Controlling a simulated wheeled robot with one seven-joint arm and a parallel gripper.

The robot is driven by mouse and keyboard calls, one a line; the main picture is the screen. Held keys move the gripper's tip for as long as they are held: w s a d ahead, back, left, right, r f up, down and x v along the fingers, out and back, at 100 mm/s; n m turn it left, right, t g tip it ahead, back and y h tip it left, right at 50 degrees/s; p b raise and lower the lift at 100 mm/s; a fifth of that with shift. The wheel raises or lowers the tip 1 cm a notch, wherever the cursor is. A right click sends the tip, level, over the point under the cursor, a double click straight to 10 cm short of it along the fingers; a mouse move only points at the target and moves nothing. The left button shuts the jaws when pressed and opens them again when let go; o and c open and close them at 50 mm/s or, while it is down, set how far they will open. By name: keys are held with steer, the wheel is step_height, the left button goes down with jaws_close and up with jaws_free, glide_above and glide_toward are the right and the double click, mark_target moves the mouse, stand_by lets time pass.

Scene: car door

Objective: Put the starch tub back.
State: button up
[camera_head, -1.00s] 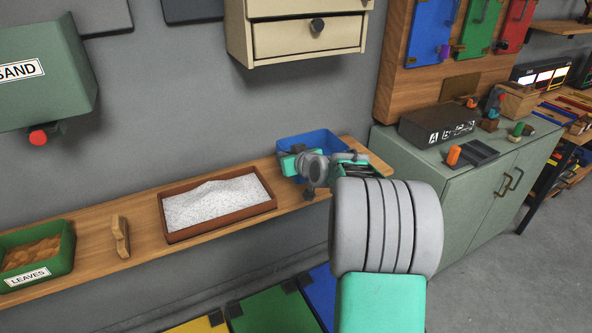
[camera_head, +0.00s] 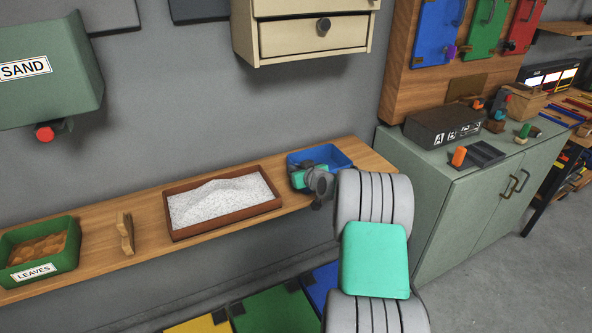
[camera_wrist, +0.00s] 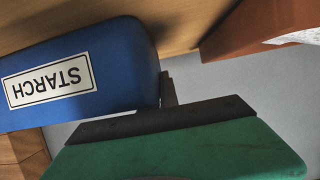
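The blue starch tub (camera_head: 343,158) is at the right end of the wooden shelf in the head view. Its STARCH label shows upside down on the tub (camera_wrist: 120,60) in the wrist view. My gripper (camera_head: 299,177) is at the tub's near left side and covers part of it. In the wrist view, one dark finger of my gripper (camera_wrist: 168,90) stands right at the tub's edge. The other finger is hidden, so I cannot tell whether the tub is held. The tub's base is partly hidden in the head view.
A brown tray of white grains (camera_head: 180,234) stands left of the tub on the wooden shelf (camera_head: 92,252). A wooden tool (camera_head: 126,233) and a green LEAVES bin (camera_head: 68,262) are farther left. Cream drawers (camera_head: 290,40) hang above. A green cabinet (camera_head: 455,215) is at the right.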

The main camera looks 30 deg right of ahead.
steer(key=o, duration=0.4)
steer(key=shift+r, duration=0.15)
steer(key=d+v, duration=0.1)
steer(key=v, duration=1.1)
steer(key=s+a+f+n+g+y, duration=0.1)
steer(key=s+a+g, duration=0.2)
steer(key=a, duration=0.6)
steer(key=s+a+f+n+g+y, duration=0.1)
steer(key=s+a+g, duration=0.15)
steer(key=a, duration=0.65)
steer(key=s+a+f+g, duration=0.1)
steer(key=s+a+g, duration=0.2)
steer(key=s, duration=0.7)
steer(key=s+a+f+m+g+h, duration=0.1)
steer(key=s+a+g, duration=0.2)
steer(key=s+a, duration=0.3)
steer(key=s, duration=0.4)
steer(key=shift+s+a, duration=0.2)
steer(key=shift+s, duration=0.2)
